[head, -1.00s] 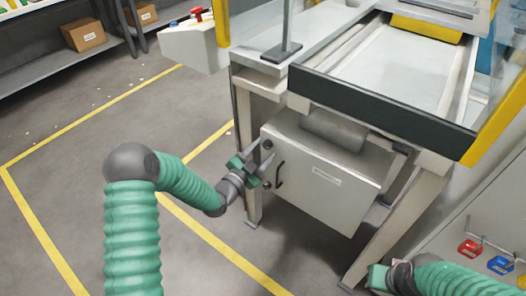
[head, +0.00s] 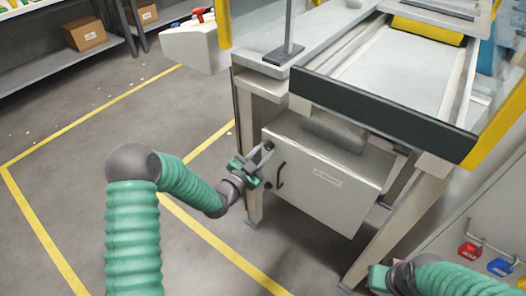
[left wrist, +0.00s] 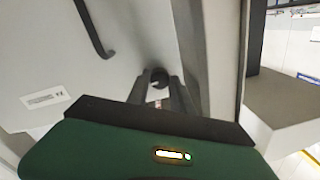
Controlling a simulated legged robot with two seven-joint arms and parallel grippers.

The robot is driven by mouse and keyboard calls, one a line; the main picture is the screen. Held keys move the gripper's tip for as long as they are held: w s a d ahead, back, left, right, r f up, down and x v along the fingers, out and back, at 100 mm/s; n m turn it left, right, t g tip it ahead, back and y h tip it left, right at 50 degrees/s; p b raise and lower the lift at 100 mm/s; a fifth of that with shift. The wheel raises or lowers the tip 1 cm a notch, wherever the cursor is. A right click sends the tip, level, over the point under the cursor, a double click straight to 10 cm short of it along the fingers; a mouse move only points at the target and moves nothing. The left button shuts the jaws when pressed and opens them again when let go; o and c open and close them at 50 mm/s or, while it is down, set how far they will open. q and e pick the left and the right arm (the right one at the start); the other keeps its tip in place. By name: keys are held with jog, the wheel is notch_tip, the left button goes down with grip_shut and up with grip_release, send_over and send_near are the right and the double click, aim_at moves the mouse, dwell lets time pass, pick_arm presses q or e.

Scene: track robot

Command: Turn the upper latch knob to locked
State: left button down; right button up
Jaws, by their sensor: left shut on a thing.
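The upper latch knob (head: 269,146) is a small dark round knob at the upper left edge of the grey cabinet door (head: 325,190). My left gripper (head: 265,154) is shut on it. In the left wrist view the dark knob (left wrist: 160,77) sits between the tips of my left gripper (left wrist: 159,82). The knob's lock marking cannot be read. A lower knob (head: 268,185) shows below, near the black door handle (head: 280,175). My right gripper (head: 380,278) is at the bottom right, away from the cabinet; its jaws do not show clearly.
The cabinet hangs under a machine table with a dark front rail (head: 375,105). A table leg (head: 252,190) stands close left of the knobs. Red and blue padlocks (head: 470,250) hang at the lower right. The floor at left is free, with yellow lines.

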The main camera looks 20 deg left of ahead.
pick_arm(q)
jog(key=n+p, duration=0.1)
jog(key=n, duration=0.1)
jog(key=n+p, duration=0.1)
jog(key=n, duration=0.1)
jog(key=shift+w+d+r, duration=0.1)
jog(key=shift+r, duration=0.3)
jog(key=n+p, duration=0.2)
jog(key=n, duration=0.2)
jog(key=shift+r+n, duration=0.1)
jog(key=shift+n, duration=0.2)
jog(key=n+p, duration=0.1)
jog(key=n, duration=0.2)
jog(key=shift+w+a, duration=0.1)
jog(key=shift+a, duration=0.1)
jog(key=shift+a+n+g+p, duration=0.1)
jog(key=shift+n+g+p, duration=0.2)
jog(key=shift+n+p, duration=1.15)
jog(key=shift+n+b, duration=0.65)
jog(key=shift+n, duration=0.2)
jog(key=c, duration=1.1)
grip_release()
jog(key=shift+f, duration=0.2)
jog(key=shift+f+h, duration=0.1)
jog(key=shift+h, duration=0.3)
